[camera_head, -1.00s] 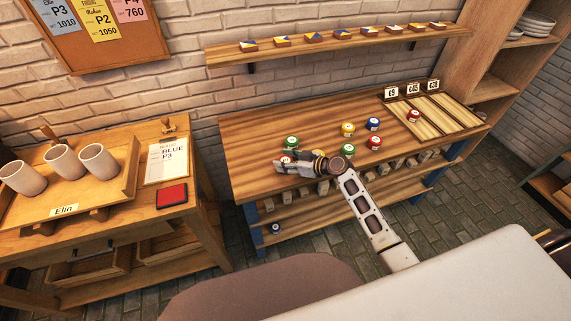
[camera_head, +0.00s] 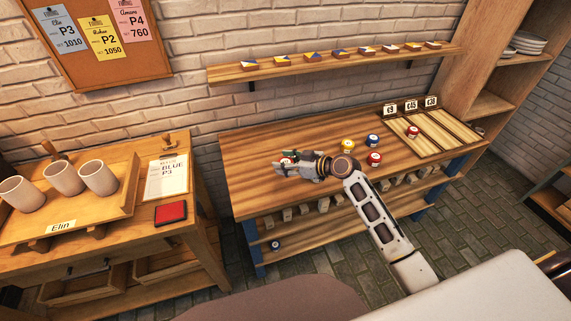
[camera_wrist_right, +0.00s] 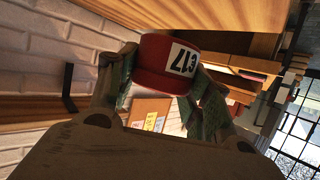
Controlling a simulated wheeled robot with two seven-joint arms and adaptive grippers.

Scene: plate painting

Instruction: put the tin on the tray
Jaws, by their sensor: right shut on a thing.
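My right gripper (camera_head: 284,164) is shut on a red tin (camera_head: 287,161) over the left part of the workbench. In the right wrist view the red tin (camera_wrist_right: 160,62) sits between the two fingers, with a white label that seems to read 17. In the head view the fingers hide most of it. A divided wooden tray (camera_head: 441,130) with three price cards stands at the bench's right end. My left gripper is not in view.
A yellow tin (camera_head: 348,145), a blue tin (camera_head: 373,140) and a red tin (camera_head: 375,158) stand on the bench between my gripper and the divided tray. A mug tray (camera_head: 112,208) marked Elin is on the left table. A shelf (camera_head: 330,66) hangs above.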

